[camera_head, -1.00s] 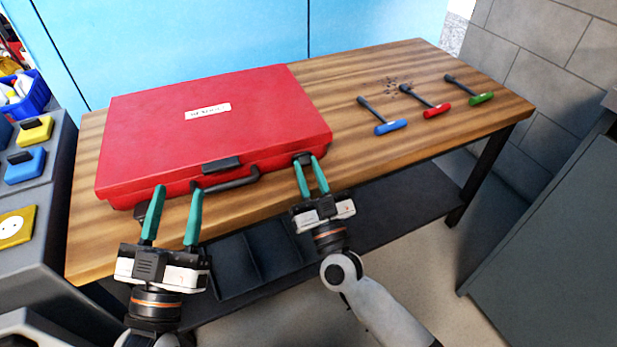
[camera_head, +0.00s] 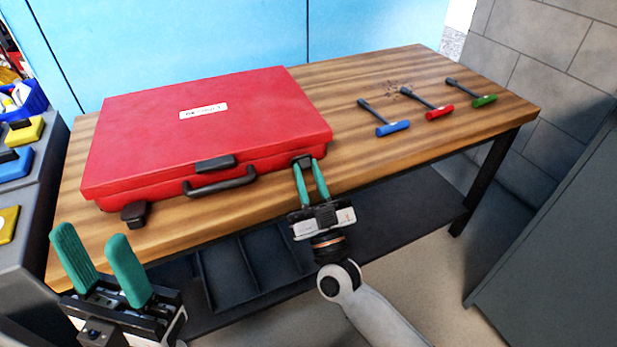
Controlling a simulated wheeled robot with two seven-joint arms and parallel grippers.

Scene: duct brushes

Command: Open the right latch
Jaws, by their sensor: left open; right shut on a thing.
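A closed red case (camera_head: 215,125) lies on the wooden workbench (camera_head: 370,185). Its black handle (camera_head: 220,182) is on the front side, below a dark central tab (camera_head: 215,163). The right latch (camera_head: 302,160) is a small dark piece at the front right of the case. My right gripper (camera_head: 309,175) is shut on the right latch, its green fingertips partly covering it. The left latch (camera_head: 134,213) juts out at the front left of the case. My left gripper (camera_head: 98,250) is open and empty, in front of the bench and apart from the case.
Blue (camera_head: 392,128), red (camera_head: 439,112) and green (camera_head: 484,100) handled brushes lie on the bench to the right, near a patch of dark specks (camera_head: 398,86). A grey unit with coloured blocks (camera_head: 18,166) stands at the left. The bench's right part is mostly clear.

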